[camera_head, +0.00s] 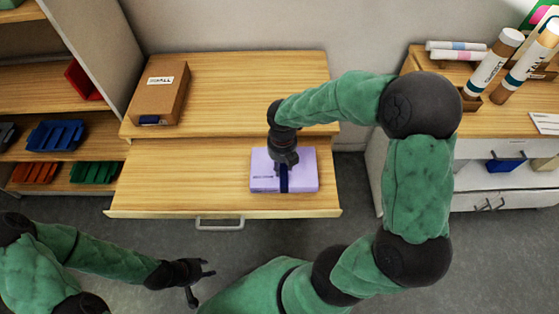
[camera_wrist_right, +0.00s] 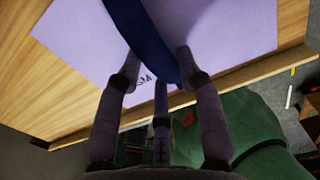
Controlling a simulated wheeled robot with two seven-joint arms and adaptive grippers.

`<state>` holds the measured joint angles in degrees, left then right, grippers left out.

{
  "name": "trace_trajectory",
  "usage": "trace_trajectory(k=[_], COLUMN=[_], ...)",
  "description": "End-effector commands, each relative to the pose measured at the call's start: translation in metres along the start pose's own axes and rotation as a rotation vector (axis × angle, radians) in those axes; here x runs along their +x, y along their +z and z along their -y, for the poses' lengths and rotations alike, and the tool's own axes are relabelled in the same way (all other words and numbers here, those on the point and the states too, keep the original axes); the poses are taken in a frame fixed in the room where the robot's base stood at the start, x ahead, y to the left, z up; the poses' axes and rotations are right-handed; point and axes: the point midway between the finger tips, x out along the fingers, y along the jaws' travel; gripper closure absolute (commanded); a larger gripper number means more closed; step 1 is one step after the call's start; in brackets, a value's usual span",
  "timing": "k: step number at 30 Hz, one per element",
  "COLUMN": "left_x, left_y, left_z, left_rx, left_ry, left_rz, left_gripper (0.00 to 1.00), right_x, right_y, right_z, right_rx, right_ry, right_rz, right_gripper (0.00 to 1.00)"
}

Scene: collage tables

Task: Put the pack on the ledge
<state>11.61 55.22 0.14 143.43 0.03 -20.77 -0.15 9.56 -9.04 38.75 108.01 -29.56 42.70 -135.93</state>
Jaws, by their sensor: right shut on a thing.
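The lilac pack (camera_head: 305,170) with a dark blue band (camera_head: 284,180) lies on the lower wooden board of the middle table, right of its middle. The raised wooden ledge (camera_head: 240,90) runs along the back of that table. My right gripper (camera_head: 284,168) points down over the pack and is shut on its band. In the right wrist view the fingers (camera_wrist_right: 155,75) close about the blue band (camera_wrist_right: 140,35), with the lilac pack (camera_wrist_right: 85,35) below. My left gripper (camera_head: 200,280) is open and empty, in front of the table at lower left.
A brown labelled box (camera_head: 157,92) stands on the ledge's left end. The ledge is clear right of it. The lower board (camera_head: 180,175) is bare left of the pack. A shelf with coloured trays (camera_head: 55,134) is at left; a table with tubes (camera_head: 495,65) is at right.

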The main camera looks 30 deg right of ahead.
Motion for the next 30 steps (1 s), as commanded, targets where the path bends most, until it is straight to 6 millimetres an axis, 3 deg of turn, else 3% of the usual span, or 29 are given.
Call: trace_trajectory(k=[3,13,14,16,26,30], left_x=[0.004,0.004,0.004,0.004,0.004,0.0], left_y=[0.0,0.0,0.0,0.0,0.0,0.0], left_z=[0.002,0.001,0.001,0.001,0.001,0.0], left_rx=[0.0,0.0,0.0,0.0,0.0,0.0], left_ry=[0.0,0.0,0.0,0.0,0.0,0.0], left_rz=[0.0,0.0,0.0,0.0,0.0,0.0], left_gripper=[0.6,0.6,0.6,0.6,0.6,0.6], right_x=[0.009,0.01,0.011,0.011,0.011,0.001], right_y=[0.002,0.002,0.0,0.0,0.0,0.001], right_z=[0.0,0.0,0.0,0.0,0.0,0.0], right_rx=[0.001,0.001,0.0,0.0,0.0,0.001], right_ry=[0.001,0.002,0.0,0.0,0.0,0.001], right_rz=[0.004,0.005,0.001,0.001,0.001,0.002], right_gripper=[1.0,1.0,0.6,0.41,0.39,0.39])
